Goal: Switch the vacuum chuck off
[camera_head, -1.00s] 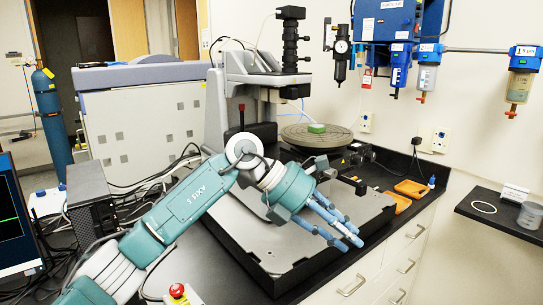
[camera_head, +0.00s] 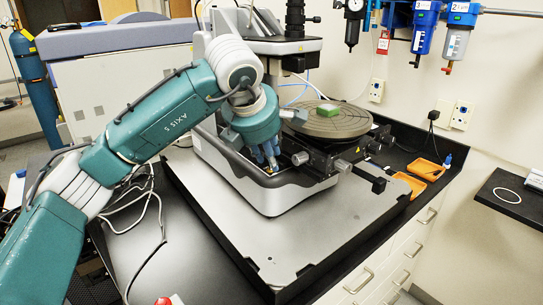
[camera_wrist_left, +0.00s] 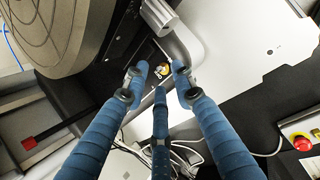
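The round grooved chuck (camera_head: 335,120) stands on the stage of the profiler, with a small green block (camera_head: 327,111) on it. Its edge also shows at the upper left of the left wrist view (camera_wrist_left: 65,35). My left gripper (camera_head: 268,163) points down at the instrument base, left of and below the chuck. In the left wrist view its blue fingers (camera_wrist_left: 159,72) are spread with nothing between them. A small yellow-and-white part (camera_wrist_left: 163,71) on the base shows between the fingertips; I cannot tell whether it is the vacuum switch, or if they touch it. My right gripper is not in view.
A silver knob (camera_wrist_left: 158,17) sits close to the fingers. A flat grey plate (camera_head: 290,235) lies clear in front of the instrument. A red button (camera_wrist_left: 302,143) is at the right of the wrist view. Orange trays (camera_head: 425,169) lie right of the stage.

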